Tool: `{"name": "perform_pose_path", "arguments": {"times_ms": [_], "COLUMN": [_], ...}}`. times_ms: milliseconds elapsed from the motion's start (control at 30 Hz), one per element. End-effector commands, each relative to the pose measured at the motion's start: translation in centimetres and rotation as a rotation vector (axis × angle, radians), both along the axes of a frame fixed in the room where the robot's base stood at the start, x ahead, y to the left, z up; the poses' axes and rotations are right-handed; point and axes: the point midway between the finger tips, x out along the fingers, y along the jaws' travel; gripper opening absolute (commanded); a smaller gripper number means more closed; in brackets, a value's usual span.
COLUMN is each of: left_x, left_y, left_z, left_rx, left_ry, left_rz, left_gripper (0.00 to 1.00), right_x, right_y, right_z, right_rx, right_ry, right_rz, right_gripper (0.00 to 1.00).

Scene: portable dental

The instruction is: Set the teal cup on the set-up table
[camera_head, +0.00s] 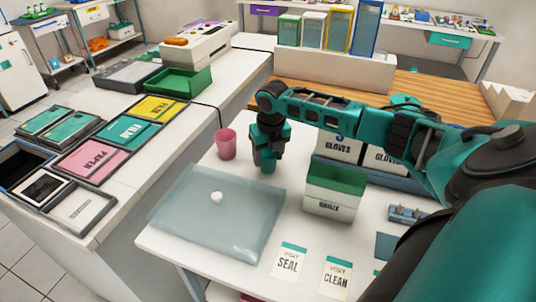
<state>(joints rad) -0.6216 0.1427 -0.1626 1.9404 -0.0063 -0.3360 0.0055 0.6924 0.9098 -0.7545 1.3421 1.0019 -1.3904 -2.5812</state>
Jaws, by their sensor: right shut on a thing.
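My right gripper (267,155) comes in from the right and points down over the white table (262,196), just right of the pink cup. It is shut on a small teal thing, which I take to be the teal cup (268,168). Only a little of the cup shows below the dark fingers, and the rest is hidden. I cannot tell whether its base touches the table. My left gripper is not in view.
A pink cup (225,144) stands left of my gripper. A translucent blue mat (200,228) with a small white ball (217,197) lies in front. A green and white box (333,190) stands to the right, near glove boxes (338,146). VISIT SEAL (289,262) and VISIT CLEAN (336,279) cards lie in front.

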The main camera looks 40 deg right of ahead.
Motion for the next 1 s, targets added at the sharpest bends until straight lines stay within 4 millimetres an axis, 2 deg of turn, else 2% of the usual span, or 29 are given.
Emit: {"name": "perform_pose_path", "arguments": {"times_ms": [233, 267, 500, 800, 867, 1000], "left_x": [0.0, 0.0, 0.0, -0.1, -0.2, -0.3], "left_y": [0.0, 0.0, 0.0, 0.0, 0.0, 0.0], "left_z": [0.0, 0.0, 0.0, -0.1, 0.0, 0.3], "left_rx": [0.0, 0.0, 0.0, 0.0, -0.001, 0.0], "left_ry": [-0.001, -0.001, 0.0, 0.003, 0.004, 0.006], "left_rz": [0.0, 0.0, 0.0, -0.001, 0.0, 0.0], "left_gripper": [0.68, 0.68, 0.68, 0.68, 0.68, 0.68], "right_x": [0.0, 0.0, 0.0, 0.0, 0.0, -0.3], "right_y": [0.0, 0.0, 0.0, 0.0, 0.0, 0.1], "right_z": [-0.3, -0.3, -0.3, 0.1, 0.6, 3.0], "right_rx": [0.0, 0.0, 0.0, 0.0, 0.0, 0.0], "right_ry": [0.001, 0.001, 0.001, -0.001, -0.002, -0.003], "right_rz": [0.0, 0.0, 0.0, 0.0, -0.001, 0.0], "right_gripper": [0.27, 0.59, 0.82, 0.83, 0.83, 0.83]}}
